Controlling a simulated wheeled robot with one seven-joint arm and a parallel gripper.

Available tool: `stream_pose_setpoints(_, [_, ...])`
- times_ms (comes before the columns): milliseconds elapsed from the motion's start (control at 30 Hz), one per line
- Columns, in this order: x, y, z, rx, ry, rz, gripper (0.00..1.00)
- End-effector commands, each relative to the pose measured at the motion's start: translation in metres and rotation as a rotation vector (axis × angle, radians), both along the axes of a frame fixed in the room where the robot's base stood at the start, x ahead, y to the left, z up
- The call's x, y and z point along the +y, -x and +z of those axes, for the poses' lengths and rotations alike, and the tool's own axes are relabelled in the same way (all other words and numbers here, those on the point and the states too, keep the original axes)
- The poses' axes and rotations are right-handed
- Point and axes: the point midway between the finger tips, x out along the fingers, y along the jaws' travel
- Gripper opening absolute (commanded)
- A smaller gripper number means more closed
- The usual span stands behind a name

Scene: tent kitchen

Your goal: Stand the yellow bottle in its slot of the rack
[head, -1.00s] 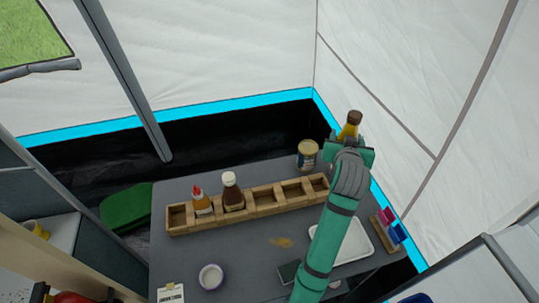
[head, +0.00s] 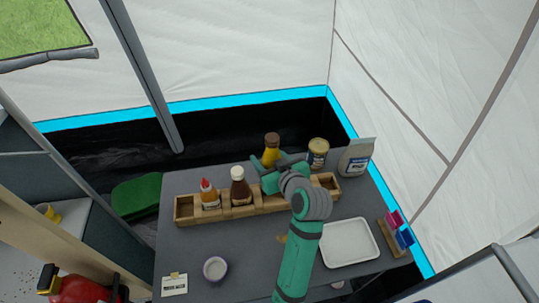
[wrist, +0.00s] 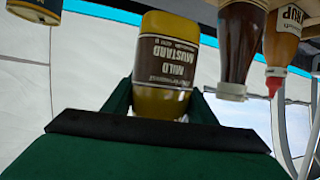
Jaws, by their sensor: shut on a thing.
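The yellow mustard bottle (head: 271,150) with a brown cap is held in my gripper (head: 268,172), upright in the head view. It is over or just behind the middle of the wooden rack (head: 184,220); its base is hidden by my gripper, so I cannot tell how high it is. In the wrist view the bottle, labelled "Mild Mustard" (wrist: 166,62), appears upside down between my fingers. To its left in the rack stand a dark brown bottle (head: 238,188) and an orange-red bottle with a red tip (head: 209,195). The leftmost compartment is empty. My arm hides part of the rack's right half.
A jar (head: 318,153) and a grey-white bag (head: 357,157) stand behind the rack's right end. A white tray (head: 349,243) lies at the right, with a small coloured holder (head: 397,235) beyond it. A cup (head: 215,269) stands front left. The table's left front is mostly clear.

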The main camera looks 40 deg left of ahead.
Motion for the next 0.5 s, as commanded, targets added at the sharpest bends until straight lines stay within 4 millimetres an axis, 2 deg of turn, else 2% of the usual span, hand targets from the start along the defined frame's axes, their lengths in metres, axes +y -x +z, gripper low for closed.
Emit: stream_pose_setpoints(500, [-0.002,-0.001,-0.052,0.001,-0.001,-0.005,0.15])
